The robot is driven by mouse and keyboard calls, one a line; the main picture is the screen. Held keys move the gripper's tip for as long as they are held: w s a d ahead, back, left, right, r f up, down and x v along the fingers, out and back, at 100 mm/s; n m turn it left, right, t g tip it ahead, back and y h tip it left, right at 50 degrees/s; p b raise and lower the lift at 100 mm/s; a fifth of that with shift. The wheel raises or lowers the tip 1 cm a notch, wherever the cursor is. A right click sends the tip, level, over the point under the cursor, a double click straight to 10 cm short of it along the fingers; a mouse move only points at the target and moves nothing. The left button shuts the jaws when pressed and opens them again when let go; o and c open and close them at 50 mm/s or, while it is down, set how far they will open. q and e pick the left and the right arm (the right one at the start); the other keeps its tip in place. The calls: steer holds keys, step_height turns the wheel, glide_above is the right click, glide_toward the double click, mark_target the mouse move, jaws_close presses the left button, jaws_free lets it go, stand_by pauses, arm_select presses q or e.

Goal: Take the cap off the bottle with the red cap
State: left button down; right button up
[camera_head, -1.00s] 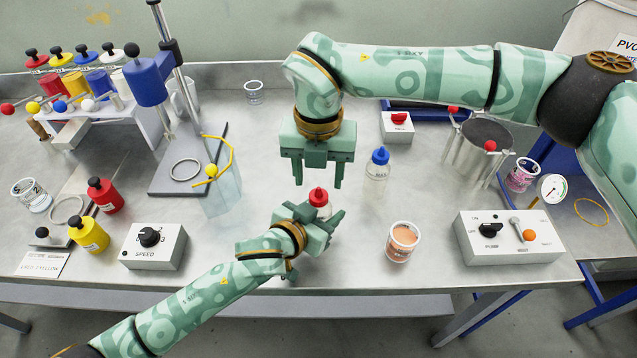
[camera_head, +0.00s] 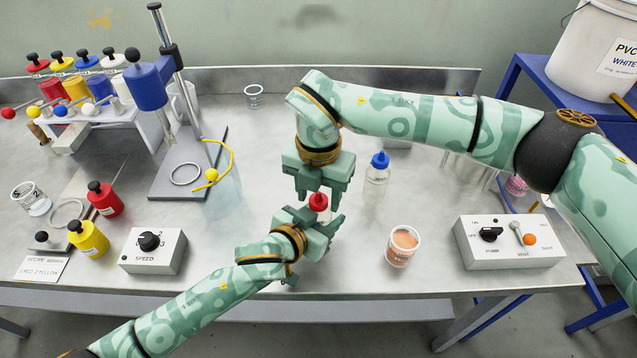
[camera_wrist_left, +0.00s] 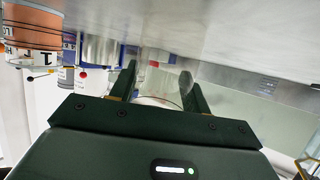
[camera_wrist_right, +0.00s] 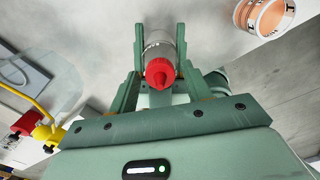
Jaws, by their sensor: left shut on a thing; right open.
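The bottle's red cap (camera_head: 318,202) shows in the head view between my two grippers. In the right wrist view the red cap (camera_wrist_right: 160,73) points at the camera, with the clear bottle body (camera_wrist_right: 159,45) beyond it. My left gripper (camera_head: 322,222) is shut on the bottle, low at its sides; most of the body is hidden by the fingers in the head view. My right gripper (camera_head: 321,196) is open above, pointing down, with its fingers on either side of the cap. In the right wrist view the right gripper's fingers (camera_wrist_right: 160,60) stand apart from the cap, with gaps on both sides.
A bottle with a blue cap (camera_head: 376,180) stands just right of my right gripper. A cup of orange stuff (camera_head: 402,246) and a control box (camera_head: 508,242) are further right. A speed box (camera_head: 152,250) stands left. A stand with a blue head (camera_head: 147,86) is at back left.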

steer(key=c, duration=1)
steer(key=n, duration=0.3)
steer(key=o, duration=1.1)
steer(key=shift+c, duration=0.2)
steer(key=shift+r, duration=2.3)
arm_select(q)
steer(key=c, duration=0.6)
jaws_free()
